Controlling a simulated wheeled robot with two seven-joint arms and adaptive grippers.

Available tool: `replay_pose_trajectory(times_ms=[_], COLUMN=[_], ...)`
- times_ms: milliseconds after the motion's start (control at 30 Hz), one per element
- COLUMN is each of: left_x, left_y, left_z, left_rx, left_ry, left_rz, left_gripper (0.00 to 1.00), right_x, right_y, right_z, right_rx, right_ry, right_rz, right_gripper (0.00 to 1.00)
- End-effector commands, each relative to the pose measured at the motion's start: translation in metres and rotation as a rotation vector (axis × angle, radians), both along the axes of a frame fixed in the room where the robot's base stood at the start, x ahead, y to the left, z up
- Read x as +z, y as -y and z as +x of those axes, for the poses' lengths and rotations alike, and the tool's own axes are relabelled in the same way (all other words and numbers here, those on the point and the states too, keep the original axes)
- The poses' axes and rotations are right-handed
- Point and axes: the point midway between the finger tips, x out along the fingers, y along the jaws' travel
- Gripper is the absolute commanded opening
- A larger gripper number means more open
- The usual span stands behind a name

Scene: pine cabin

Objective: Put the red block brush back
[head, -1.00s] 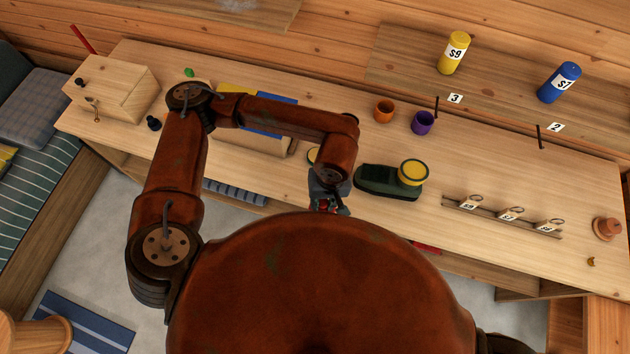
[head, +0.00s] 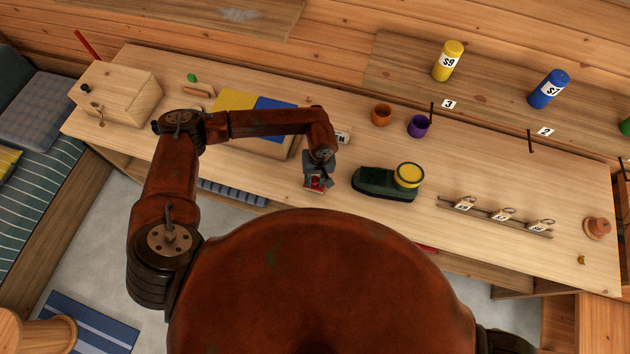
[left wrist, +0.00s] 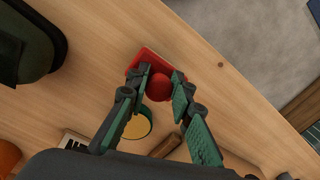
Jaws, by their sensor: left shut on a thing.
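The red block brush (left wrist: 146,60) is a red block with a round red knob (left wrist: 159,87), seen in the left wrist view. My left gripper (left wrist: 160,84) is shut on it at the knob. In the head view the left gripper (head: 315,180) is over the front part of the bench, left of the dark green shoe-shaped piece, with a bit of the red brush (head: 316,184) showing below it. I cannot tell whether the brush touches the bench top. My right gripper is not in view.
The dark green piece (head: 374,184) carries a yellow-topped tin (head: 408,175). A lettered sign (head: 342,137) stands behind my gripper. A yellow disc (left wrist: 138,126) and wooden handle (left wrist: 167,146) lie near it. Orange (head: 381,115) and purple (head: 418,126) cups stand behind. Bare bench lies in front.

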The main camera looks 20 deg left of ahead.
Motion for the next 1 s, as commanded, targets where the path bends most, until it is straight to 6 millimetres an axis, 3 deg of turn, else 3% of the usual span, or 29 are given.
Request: replay_pose_trajectory(times_ms=[100,467,500,733,1000], left_x=[-0.011,-0.018,-0.018,-0.017,-0.017], left_y=[0.001,0.0,0.0,0.0,0.0], left_z=[0.0,0.0,0.0,0.0,0.0], left_rx=[0.001,0.0,0.0,0.0,0.0], left_ry=[-0.001,0.001,0.0,0.0,0.0], left_rz=[-0.002,0.0,0.0,0.0,0.0], left_gripper=[0.0,0.0,0.21,0.37,0.38], right_x=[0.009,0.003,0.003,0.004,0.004], right_y=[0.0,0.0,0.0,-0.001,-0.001], right_z=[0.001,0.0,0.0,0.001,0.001], right_rx=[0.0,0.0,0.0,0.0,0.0], right_ry=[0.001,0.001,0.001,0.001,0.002], right_rz=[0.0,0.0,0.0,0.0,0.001], right_gripper=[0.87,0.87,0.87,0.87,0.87])
